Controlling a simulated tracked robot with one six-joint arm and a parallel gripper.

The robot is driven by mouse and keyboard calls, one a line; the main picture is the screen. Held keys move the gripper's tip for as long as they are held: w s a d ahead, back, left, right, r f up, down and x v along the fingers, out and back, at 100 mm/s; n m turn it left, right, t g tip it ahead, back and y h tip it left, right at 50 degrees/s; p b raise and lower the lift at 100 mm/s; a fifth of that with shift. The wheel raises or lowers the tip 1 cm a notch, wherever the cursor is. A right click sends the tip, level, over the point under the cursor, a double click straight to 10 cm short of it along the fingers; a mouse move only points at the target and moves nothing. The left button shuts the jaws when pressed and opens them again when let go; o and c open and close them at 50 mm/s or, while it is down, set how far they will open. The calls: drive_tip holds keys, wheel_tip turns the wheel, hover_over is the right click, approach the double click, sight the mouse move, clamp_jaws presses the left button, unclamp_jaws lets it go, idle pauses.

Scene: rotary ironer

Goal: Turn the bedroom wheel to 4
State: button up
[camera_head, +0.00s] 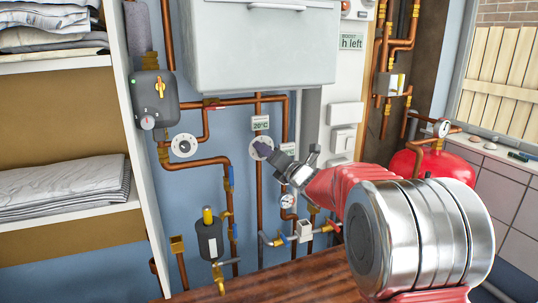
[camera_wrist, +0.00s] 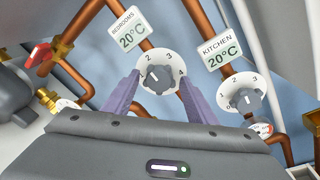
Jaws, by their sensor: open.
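The bedroom wheel (camera_wrist: 157,76) is a white numbered dial with a grey knob, on a copper pipe under a "BEDROOMS 20°C" tag (camera_wrist: 128,32). My gripper (camera_wrist: 159,80) is open, with one purple finger on each side of the wheel; contact cannot be told. In the head view, my gripper (camera_head: 270,153) reaches the wheel (camera_head: 261,146) and partly covers it.
The kitchen wheel (camera_wrist: 243,93) sits close on the right, under its own tag (camera_wrist: 221,50). Another white dial (camera_head: 184,146) is on the left. Copper pipes, valves and a gauge (camera_head: 287,201) crowd below.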

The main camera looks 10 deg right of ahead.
drive_tip(key=shift+c, duration=0.2)
drive_tip(key=c, duration=0.9)
drive_tip(key=shift+d, duration=0.25)
drive_tip(key=shift+c, duration=0.4)
drive_tip(key=shift+a, duration=0.2)
